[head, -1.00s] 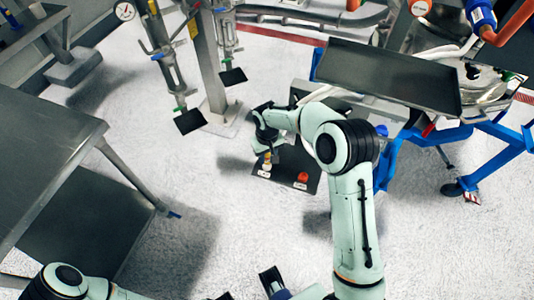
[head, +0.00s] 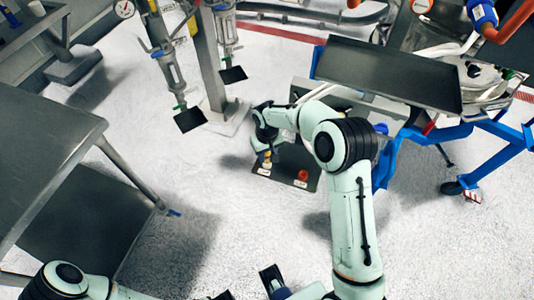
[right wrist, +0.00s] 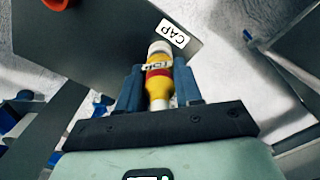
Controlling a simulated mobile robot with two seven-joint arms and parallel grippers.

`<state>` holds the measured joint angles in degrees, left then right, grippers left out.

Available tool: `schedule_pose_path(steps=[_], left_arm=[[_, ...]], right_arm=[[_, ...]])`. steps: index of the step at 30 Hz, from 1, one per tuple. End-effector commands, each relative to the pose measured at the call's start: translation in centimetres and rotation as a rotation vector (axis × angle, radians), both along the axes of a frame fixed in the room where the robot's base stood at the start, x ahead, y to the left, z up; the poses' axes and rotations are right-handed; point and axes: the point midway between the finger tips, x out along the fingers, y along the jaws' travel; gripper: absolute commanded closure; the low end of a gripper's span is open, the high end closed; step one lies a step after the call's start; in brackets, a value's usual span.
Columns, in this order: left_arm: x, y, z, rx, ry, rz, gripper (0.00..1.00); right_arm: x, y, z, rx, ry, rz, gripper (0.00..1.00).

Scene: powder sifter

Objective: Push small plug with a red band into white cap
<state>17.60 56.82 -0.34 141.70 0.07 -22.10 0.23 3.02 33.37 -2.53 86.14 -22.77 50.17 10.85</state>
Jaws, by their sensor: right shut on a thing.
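The yellow plug with a red band (right wrist: 158,83) stands between the blue fingers of my right gripper (right wrist: 158,85). My right gripper is shut on it. The white cap (right wrist: 160,47) shows at the plug's far end, beside a white "CAP" label (right wrist: 173,33). The two look in line and touching, but I cannot tell how far the plug is in. In the head view my right gripper (head: 264,148) is over the left front of a dark panel, with the small yellow plug (head: 267,157) below it. At the bottom edge, parts that may be my left gripper are cut off.
A red knob (head: 302,175) stands on the dark panel (head: 285,182), right of the plug. A grey tray (head: 390,75) and a blue frame (head: 430,140) are to the right. A metal table (head: 45,150) is at left. The floor between is clear.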

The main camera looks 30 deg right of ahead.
Motion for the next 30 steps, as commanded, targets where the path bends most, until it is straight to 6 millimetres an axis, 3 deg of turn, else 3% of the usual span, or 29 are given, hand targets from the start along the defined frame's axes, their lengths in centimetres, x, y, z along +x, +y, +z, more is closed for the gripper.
schedule_pose_path(steps=[30], left_arm=[[-0.2, 0.0, -0.6, 0.0, 0.002, 0.0, 0.57]], right_arm=[[0.0, 0.0, -1.0, 0.0, 0.001, 0.0, 1.0]])
